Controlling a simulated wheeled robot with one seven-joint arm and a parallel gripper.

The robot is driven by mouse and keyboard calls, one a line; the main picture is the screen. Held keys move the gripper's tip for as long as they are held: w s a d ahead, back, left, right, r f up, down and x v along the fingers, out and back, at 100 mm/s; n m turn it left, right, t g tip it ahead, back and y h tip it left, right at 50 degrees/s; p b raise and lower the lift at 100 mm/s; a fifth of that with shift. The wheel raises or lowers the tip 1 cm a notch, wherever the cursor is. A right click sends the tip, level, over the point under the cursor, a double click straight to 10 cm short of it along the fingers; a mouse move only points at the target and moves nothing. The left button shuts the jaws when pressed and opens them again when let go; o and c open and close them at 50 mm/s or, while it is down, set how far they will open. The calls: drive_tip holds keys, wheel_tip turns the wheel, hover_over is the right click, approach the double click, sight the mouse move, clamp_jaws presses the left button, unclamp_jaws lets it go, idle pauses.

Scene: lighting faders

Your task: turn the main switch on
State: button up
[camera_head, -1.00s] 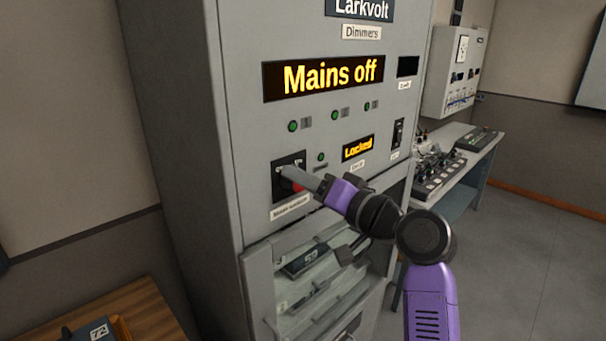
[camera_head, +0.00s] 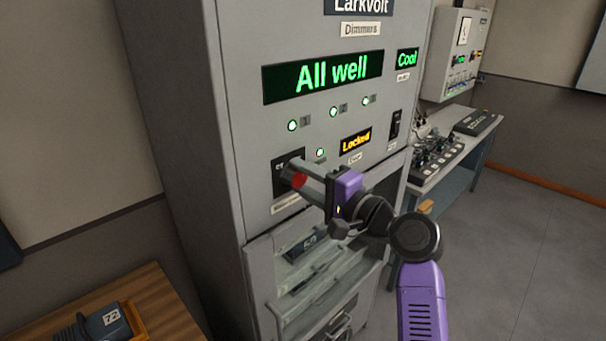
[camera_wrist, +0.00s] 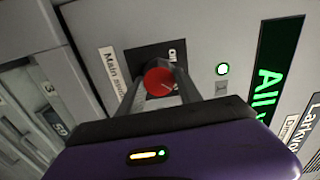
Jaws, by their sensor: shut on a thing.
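The main switch is a red rotary knob (camera_head: 296,180) on a black plate (camera_head: 281,166) on the front of the grey dimmer cabinet (camera_head: 235,110). In the wrist view the red knob (camera_wrist: 160,80) sits between the two fingers of my gripper (camera_wrist: 162,88), which is shut on it. In the head view my gripper (camera_head: 299,177) reaches the knob from the right and partly covers the plate. The big display (camera_head: 325,76) reads "All well" in green.
A display (camera_head: 356,142) below reads "Locked" in orange. Small green lamps (camera_head: 333,111) are lit. A glass-fronted bay (camera_head: 310,260) lies below the knob. A wooden table (camera_head: 150,300) with a block marked 72 (camera_head: 105,322) stands at lower left. A console desk (camera_head: 440,160) stands at right.

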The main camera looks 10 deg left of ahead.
drive_tip(key=shift+f+m, duration=0.1)
drive_tip(key=shift+m, duration=0.3)
drive_tip(key=o, duration=1.4)
drive_tip(key=shift+c, duration=0.2)
drive_tip(key=b+v, duration=0.2)
drive_tip(key=v, duration=0.5)
drive_tip(key=shift+s+d, duration=0.25)
drive_tip(key=shift+d, duration=0.1)
